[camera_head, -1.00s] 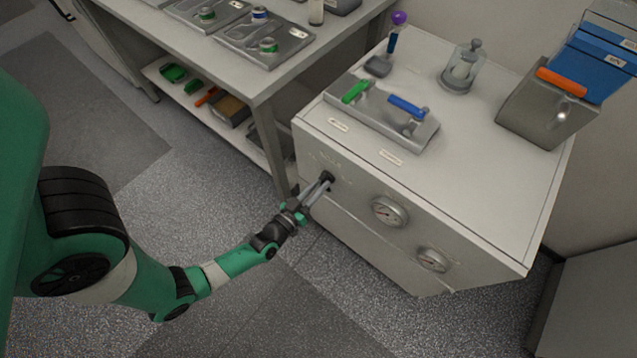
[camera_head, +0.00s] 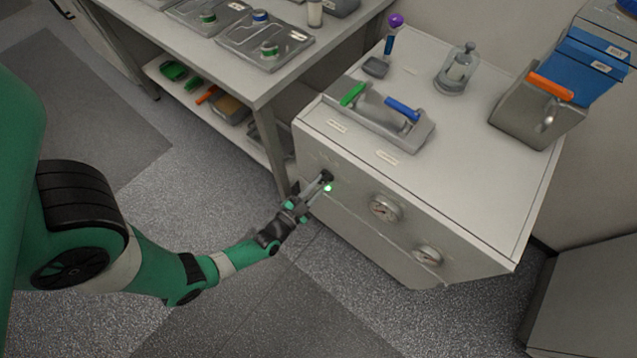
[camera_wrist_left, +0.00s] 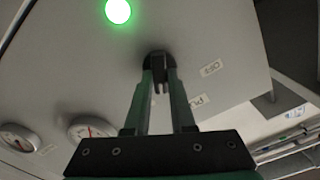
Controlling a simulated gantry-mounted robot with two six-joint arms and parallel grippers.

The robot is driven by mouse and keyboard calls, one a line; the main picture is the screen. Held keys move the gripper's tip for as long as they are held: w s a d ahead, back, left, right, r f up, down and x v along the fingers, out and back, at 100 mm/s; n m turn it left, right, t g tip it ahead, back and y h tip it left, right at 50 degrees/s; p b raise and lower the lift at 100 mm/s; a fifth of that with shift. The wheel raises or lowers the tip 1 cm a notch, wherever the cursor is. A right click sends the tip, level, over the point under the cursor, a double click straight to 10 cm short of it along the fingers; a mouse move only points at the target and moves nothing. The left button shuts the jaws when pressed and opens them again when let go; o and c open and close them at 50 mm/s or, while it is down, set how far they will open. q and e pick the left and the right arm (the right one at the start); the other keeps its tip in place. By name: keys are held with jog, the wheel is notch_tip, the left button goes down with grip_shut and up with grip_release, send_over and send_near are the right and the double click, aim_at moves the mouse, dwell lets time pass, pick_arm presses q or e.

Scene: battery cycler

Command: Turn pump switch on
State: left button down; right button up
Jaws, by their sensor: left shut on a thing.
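The pump switch (camera_head: 326,175) is a small black knob on the front face of the white cabinet (camera_head: 345,200). In the left wrist view the knob (camera_wrist_left: 158,62) sits between the fingertips of my left gripper (camera_wrist_left: 158,75), which is shut on it. In the head view my left gripper (camera_head: 318,184) reaches the knob from the lower left. A round green light (camera_wrist_left: 118,11) glows beside the knob in the wrist view; it also shows in the head view (camera_head: 328,188). Labels near the knob read in part "OFF" and "ON", too small to be certain. My right gripper is not in view.
Two round gauges (camera_head: 384,208) (camera_head: 428,256) sit on the cabinet front, right of the knob. A metal fixture with green and blue handles (camera_head: 378,116) stands on the cabinet top. A workbench (camera_head: 262,90) stands at the left. The floor before the cabinet is clear.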

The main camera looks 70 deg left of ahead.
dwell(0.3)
pick_arm(q)
jog(key=c, duration=0.8)
grip_release()
jog(key=shift+o, duration=0.2)
jog(key=p+v, duration=0.3)
jog(key=v, duration=0.8)
jog(key=shift+s, duration=0.3)
jog(key=shift+d+f, duration=0.1)
jog(key=shift+d, duration=0.05)
